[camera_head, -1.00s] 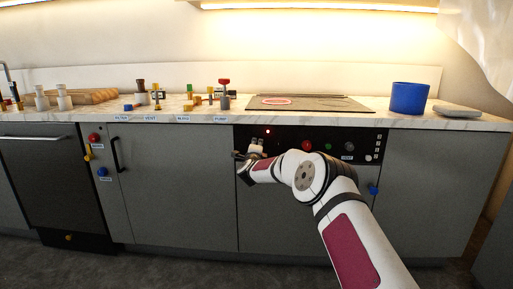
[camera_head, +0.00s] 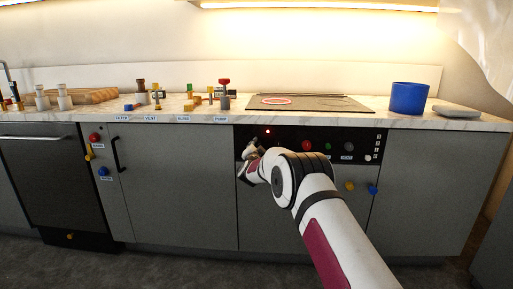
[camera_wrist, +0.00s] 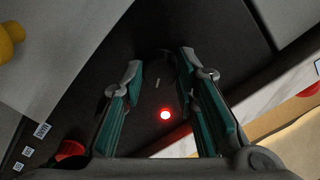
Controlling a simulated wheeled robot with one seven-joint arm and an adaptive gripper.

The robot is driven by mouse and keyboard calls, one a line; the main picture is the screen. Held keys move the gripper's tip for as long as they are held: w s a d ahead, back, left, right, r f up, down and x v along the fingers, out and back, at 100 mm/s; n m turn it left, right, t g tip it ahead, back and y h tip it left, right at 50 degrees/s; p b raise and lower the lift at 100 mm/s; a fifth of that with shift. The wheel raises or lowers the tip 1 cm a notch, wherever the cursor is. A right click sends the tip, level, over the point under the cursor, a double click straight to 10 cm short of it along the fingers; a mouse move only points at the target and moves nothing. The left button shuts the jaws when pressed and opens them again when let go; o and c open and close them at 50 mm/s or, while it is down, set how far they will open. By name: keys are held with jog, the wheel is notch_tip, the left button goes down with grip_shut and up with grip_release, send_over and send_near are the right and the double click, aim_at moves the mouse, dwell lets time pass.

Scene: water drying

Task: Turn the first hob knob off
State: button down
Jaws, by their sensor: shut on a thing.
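The first hob knob (camera_wrist: 157,76) is dark with a short pale mark on its face, hard to make out against the black panel. My gripper (camera_wrist: 160,67) has its teal-padded fingers on either side of it and is shut on it. In the head view my gripper (camera_head: 252,150) is at the left end of the black hob control panel (camera_head: 285,143), and the knob is hidden there. A red indicator light (camera_wrist: 165,115) glows beside the knob; it also shows in the head view (camera_head: 268,131). A ring on the hob (camera_head: 277,100) has a red outline.
A red knob (camera_head: 306,146), green knob (camera_head: 328,147) and grey knob (camera_head: 348,146) sit further right on the panel. A yellow knob (camera_head: 349,186) and a blue knob (camera_head: 373,189) are lower right. A blue pot (camera_head: 409,98) stands on the counter.

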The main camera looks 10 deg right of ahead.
jog(key=n, duration=0.6)
jog(key=shift+a, duration=0.1)
jog(key=n, duration=0.5)
jog(key=shift+n, duration=0.4)
jog(key=shift+f, duration=0.1)
jog(key=c, duration=1.2)
grip_release()
jog(key=shift+c, duration=0.2)
jog(key=shift+s, duration=0.1)
jog(key=v, duration=1.1)
jog(key=shift+s, duration=0.4)
